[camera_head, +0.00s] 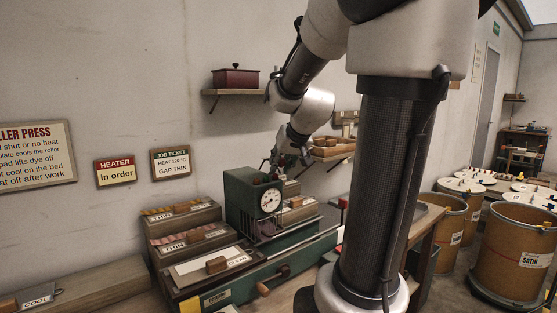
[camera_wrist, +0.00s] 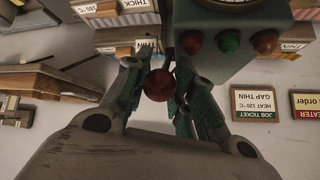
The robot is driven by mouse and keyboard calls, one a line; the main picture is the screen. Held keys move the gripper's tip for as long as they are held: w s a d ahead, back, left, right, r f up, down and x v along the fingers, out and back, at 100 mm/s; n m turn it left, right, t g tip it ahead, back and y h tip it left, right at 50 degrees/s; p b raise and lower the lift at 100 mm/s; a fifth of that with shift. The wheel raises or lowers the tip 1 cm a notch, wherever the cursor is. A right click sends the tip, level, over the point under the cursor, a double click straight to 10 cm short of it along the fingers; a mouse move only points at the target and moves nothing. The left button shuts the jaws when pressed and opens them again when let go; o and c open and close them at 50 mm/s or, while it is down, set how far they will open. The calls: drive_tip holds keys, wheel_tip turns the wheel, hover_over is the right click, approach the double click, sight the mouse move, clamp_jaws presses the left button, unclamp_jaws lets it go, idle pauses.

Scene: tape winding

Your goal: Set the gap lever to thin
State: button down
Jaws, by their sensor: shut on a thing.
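The green roller press (camera_head: 240,196) with a round white dial (camera_head: 270,200) stands left of the middle in the head view. My gripper (camera_head: 285,160) is at its upper back right. In the wrist view my gripper (camera_wrist: 160,74) has its two fingers on either side of a dark red ball knob (camera_wrist: 158,87), shut on it. The knob appears to be the gap lever's end; the lever's shaft is mostly hidden between the fingers. In the head view my gripper and the press hide the knob. I cannot tell the lever's setting.
The job ticket (camera_head: 171,163) reads heat 120 °C, gap thin; a heater sign (camera_head: 115,172) reads in order. Red, green and orange-brown buttons (camera_wrist: 229,41) sit beside the knob. A shelf (camera_head: 232,91) is above.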

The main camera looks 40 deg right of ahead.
drive_tip(key=shift+s+f, duration=0.1)
drive_tip(key=shift+f, duration=0.1)
idle(0.3)
drive_tip(key=c, duration=1.1)
unclamp_jaws()
drive_tip(key=shift+r, duration=0.1)
drive_tip(key=shift+s+r, duration=0.25)
drive_tip(key=shift+r, duration=0.15)
drive_tip(key=v, duration=1.1)
drive_tip(key=shift+c, duration=0.3)
